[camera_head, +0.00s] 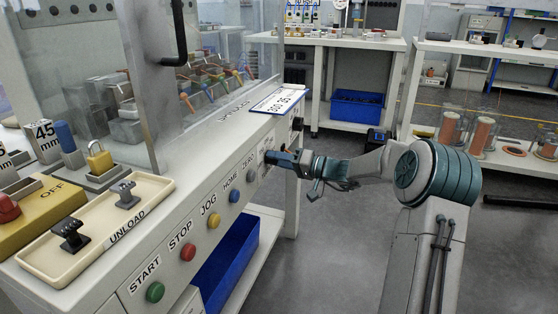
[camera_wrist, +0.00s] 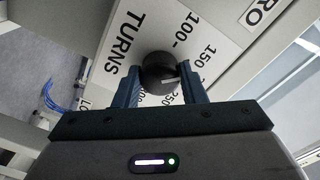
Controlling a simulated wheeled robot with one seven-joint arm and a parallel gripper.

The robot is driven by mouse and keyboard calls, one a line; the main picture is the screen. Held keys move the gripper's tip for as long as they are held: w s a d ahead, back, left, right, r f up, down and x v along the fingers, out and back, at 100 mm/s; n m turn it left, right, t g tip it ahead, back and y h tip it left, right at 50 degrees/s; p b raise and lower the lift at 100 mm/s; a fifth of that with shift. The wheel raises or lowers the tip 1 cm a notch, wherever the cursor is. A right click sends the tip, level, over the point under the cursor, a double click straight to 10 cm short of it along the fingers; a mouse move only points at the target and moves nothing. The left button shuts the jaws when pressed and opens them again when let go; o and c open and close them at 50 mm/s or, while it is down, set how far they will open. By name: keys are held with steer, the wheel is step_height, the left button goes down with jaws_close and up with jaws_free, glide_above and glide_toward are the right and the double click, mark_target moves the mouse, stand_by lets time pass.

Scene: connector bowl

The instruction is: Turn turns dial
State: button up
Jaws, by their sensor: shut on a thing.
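The turns dial (camera_wrist: 160,73) is a round black knob with a pale pointer line, in the middle of the wrist view. It sits on a white panel (camera_wrist: 118,45) marked "TURNS", with numbers such as 100, 150 and 250 around it. The pointer line points to the right in that view. My gripper (camera_wrist: 163,88) has one blue finger on each side of the knob and is shut on it.
The front face also carries a green START button (camera_head: 155,292), a red STOP button (camera_head: 188,252), a yellow JOG button (camera_head: 214,221) and a blue HOME button (camera_head: 235,196). A tan unload tray (camera_head: 60,260) lies on top.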

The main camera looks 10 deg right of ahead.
steer(key=shift+m+p, duration=0.3)
steer(key=shift+w+d+r+m+g+p, duration=0.1)
steer(key=shift+m+g+p, duration=0.15)
steer(key=shift+m+p, duration=6)
steer(key=shift+r+m+g+p, duration=0.1)
steer(key=shift+m+g+p, duration=0.15)
steer(key=shift+m+p, duration=6)
steer(key=shift+f+m, duration=0.1)
steer(key=shift+m, duration=0.4)
steer(key=shift+b, duration=0.3)
steer(key=o, duration=1)
